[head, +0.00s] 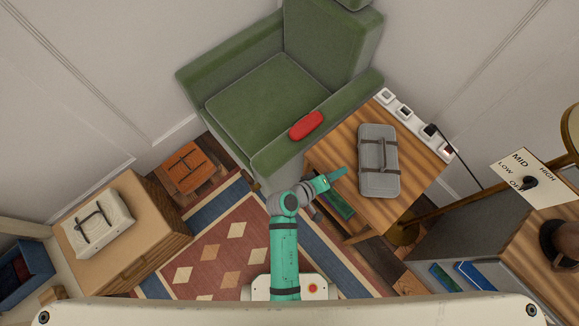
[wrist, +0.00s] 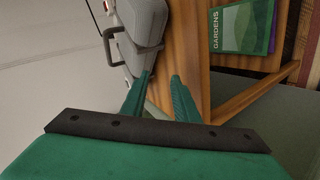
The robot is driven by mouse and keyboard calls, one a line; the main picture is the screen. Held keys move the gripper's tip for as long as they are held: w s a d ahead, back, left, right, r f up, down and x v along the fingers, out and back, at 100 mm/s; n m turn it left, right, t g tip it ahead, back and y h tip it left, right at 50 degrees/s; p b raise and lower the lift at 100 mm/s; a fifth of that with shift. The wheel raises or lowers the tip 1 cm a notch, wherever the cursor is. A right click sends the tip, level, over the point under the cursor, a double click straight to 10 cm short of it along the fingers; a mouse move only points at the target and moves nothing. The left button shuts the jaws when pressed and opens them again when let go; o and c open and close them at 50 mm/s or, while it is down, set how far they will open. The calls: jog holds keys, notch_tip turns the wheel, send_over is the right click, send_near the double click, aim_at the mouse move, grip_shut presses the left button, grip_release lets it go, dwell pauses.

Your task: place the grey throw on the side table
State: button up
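The grey throw (head: 372,180) is a folded bundle with dark straps. It lies flat on the striped wooden side table (head: 338,150), wholly within its top. In the wrist view the throw (wrist: 140,22) and its dark carrying handle (wrist: 112,48) show at the upper left, with the table's wood (wrist: 188,45) beside it. My gripper (head: 338,174) is near the table's left edge, left of the throw. In the wrist view the fingers of my gripper (wrist: 161,75) are apart, with nothing held between them.
White socket blocks (head: 403,110) line the table's back edge. A book (wrist: 240,28) sits below the tabletop.

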jog(key=s+a+r+t+y, duration=0.2)
jog(key=s+a+t+y, duration=0.2)
jog(key=s+a+y, duration=0.65)
jog(key=s+a+r+m+t, duration=0.2)
jog(key=s+r, duration=0.3)
jog(key=r, duration=0.3)
jog(key=s+a+r+m+t, duration=0.2)
jog(key=s+a+r, duration=0.1)
jog(key=s+r, duration=0.3)
notch_tip(320, 180, up, 2)
jog(key=shift+s+a+r+h, duration=0.1)
jog(key=shift+s+a+h, duration=0.05)
jog(key=shift+a+h, duration=0.15)
